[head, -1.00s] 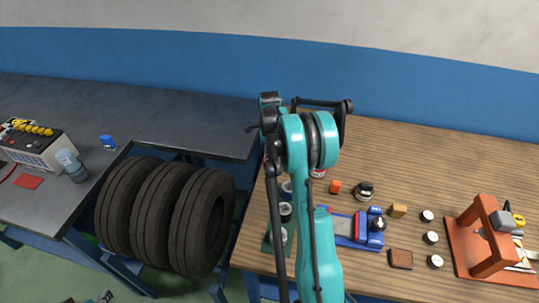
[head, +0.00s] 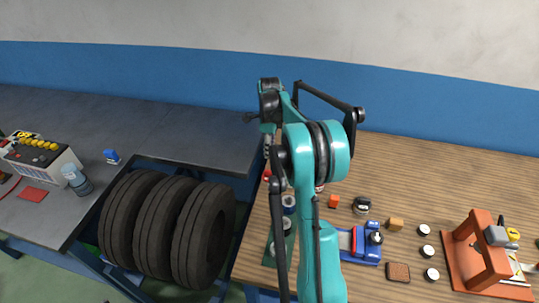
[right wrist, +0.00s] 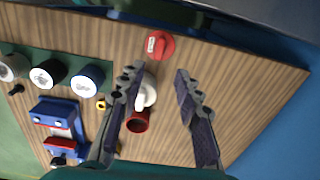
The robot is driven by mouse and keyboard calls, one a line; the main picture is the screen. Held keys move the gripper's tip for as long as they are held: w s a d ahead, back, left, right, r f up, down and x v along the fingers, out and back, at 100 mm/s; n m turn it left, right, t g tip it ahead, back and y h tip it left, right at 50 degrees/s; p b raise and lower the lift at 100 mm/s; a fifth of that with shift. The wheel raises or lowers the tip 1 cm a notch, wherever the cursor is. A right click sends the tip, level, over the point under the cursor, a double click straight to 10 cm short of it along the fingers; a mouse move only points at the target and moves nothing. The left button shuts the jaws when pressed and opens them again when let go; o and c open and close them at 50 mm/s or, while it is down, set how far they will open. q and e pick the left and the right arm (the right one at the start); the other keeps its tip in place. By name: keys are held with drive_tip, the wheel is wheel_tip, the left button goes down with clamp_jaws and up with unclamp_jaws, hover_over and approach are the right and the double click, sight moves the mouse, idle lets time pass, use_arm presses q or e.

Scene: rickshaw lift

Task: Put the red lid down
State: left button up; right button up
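The red lid (right wrist: 159,45), a round red piece with a white label, rests on the wooden table near its far edge in the right wrist view. In the head view a bit of red (head: 267,175) shows left of my arm and may be the lid. My right gripper (right wrist: 157,73) is open and empty, its fingers apart above the table. The lid lies beyond the fingertips, untouched. A red and white cylindrical thing (right wrist: 138,121) lies between the fingers in the picture. My left gripper is not in view.
The wooden table (head: 440,170) holds a blue tool (head: 366,243), a green strip (right wrist: 42,61) with round pieces, and a red-orange press (head: 487,248). Several tires (head: 165,230) stand left of it. A dark workbench (head: 190,140) adjoins on the left. The table's far right is mostly clear.

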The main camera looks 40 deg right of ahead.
drive_tip(key=s+a+r+n+t, duration=0.2)
drive_tip(key=s+a+r+n, duration=0.3)
drive_tip(key=a, duration=0.3)
drive_tip(key=s+a+r+n+t, duration=0.1)
drive_tip(key=s+a+r+n, duration=0.1)
drive_tip(key=a+r+n, duration=0.45)
drive_tip(key=s+a+f+n+t, duration=0.2)
drive_tip(key=s+a+n, duration=0.5)
drive_tip(key=n, duration=0.1)
drive_tip(key=s+a+f+n+t, duration=0.2)
drive_tip(key=s+a+f+n, duration=0.1)
drive_tip(key=s+a+n, duration=0.4)
drive_tip(key=shift+s+a+f+n, duration=0.15)
drive_tip(key=shift+a+f+n, duration=0.15)
drive_tip(key=shift+a+n, duration=0.5)
drive_tip(key=shift+d+f, duration=0.1)
drive_tip(key=shift+f, duration=0.05)
